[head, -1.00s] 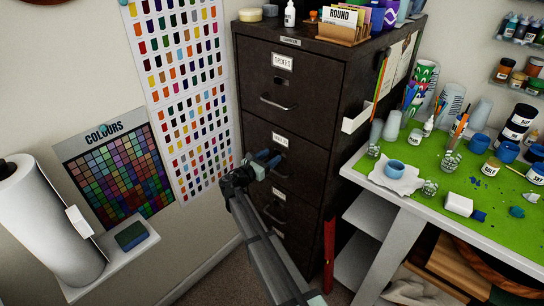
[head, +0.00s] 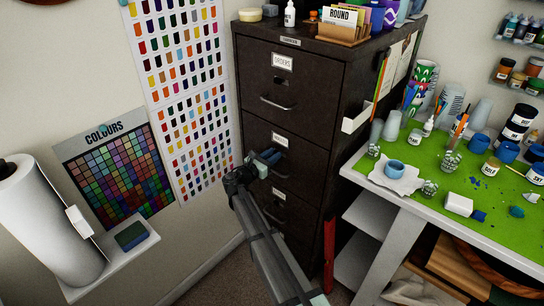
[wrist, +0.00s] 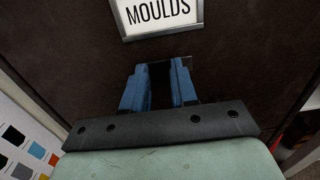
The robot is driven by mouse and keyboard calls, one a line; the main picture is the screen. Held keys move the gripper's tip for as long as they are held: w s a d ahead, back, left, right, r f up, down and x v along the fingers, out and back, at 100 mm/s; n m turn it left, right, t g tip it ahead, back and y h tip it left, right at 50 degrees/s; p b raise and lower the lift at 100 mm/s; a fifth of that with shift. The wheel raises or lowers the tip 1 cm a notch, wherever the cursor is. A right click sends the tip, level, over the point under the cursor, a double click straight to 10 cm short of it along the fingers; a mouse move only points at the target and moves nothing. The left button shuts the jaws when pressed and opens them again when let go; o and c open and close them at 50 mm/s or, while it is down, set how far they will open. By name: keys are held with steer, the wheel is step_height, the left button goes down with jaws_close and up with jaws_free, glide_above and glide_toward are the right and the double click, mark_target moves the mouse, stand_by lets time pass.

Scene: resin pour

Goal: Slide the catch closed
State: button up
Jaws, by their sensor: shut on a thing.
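The dark filing cabinet (head: 290,110) has a second drawer labelled MOULDS (wrist: 160,14), which looks shut. My gripper (head: 270,155) is at the front of this drawer, just below the label. In the wrist view its two blue fingers (wrist: 160,80) reach to the drawer front and are shut on a small dark piece between them, at the place of the catch. The catch itself is mostly hidden by the fingers, and its position cannot be told.
The ORDERS drawer (head: 285,85) above has a projecting handle (head: 278,104). A green-topped worktable (head: 450,185) with cups and pots stands right of the cabinet. A colour chart (head: 115,170) and a paper roll (head: 45,225) are at the left.

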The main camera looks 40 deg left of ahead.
jaws_close()
steer(key=shift+d, duration=1.2)
steer(key=o, duration=0.9)
jaws_free()
steer(key=s, duration=1.3)
steer(key=shift+s, duration=0.4)
